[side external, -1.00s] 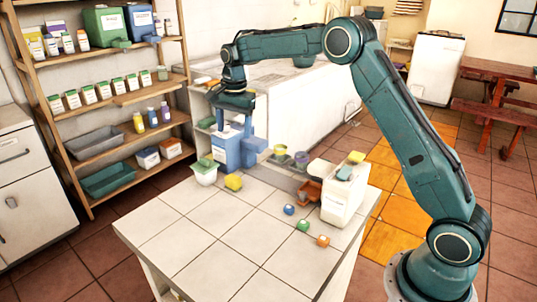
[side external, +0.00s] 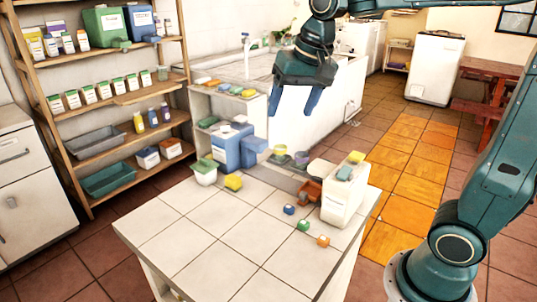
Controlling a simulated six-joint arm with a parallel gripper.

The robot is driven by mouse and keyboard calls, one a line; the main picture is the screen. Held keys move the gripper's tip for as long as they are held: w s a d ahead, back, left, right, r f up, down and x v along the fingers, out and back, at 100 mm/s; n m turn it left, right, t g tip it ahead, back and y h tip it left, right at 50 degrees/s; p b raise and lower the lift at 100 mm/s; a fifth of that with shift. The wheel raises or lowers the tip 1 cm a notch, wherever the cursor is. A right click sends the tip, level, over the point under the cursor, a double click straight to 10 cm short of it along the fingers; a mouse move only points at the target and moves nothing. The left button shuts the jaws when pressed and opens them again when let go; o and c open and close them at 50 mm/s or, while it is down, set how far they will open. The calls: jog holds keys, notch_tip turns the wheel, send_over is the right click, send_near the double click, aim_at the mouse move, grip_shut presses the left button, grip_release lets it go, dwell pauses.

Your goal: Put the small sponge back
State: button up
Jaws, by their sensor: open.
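Several sponge-like blocks are in view, and I cannot tell which one is the small sponge. A yellow block (side external: 233,182) lies on the tiled counter (side external: 215,235) beside a white pot (side external: 204,176) with a green piece on its rim. A yellow-green block (side external: 356,157) and a teal block (side external: 344,173) lie on top of a white box (side external: 343,201). More coloured blocks (side external: 236,90) sit in a row on the ledge by the basin. My gripper (side external: 294,104) hangs fingers down, open and empty, above and behind the counter, apart from everything.
Blue (side external: 289,210), green (side external: 303,225) and orange (side external: 323,241) small pieces lie near the right edge. An orange-brown holder (side external: 308,193) stands beside the white box. The counter's front left is clear.

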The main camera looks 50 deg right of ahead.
jog(key=s+a+f+n+t, duration=0.1)
jog(key=s+f+n, duration=0.1)
jog(key=s, duration=0.6)
jog(key=s+a+f+n+t, duration=0.1)
jog(key=s+f+n, duration=0.2)
jog(key=s, duration=0.6)
jog(key=shift+n, duration=0.6)
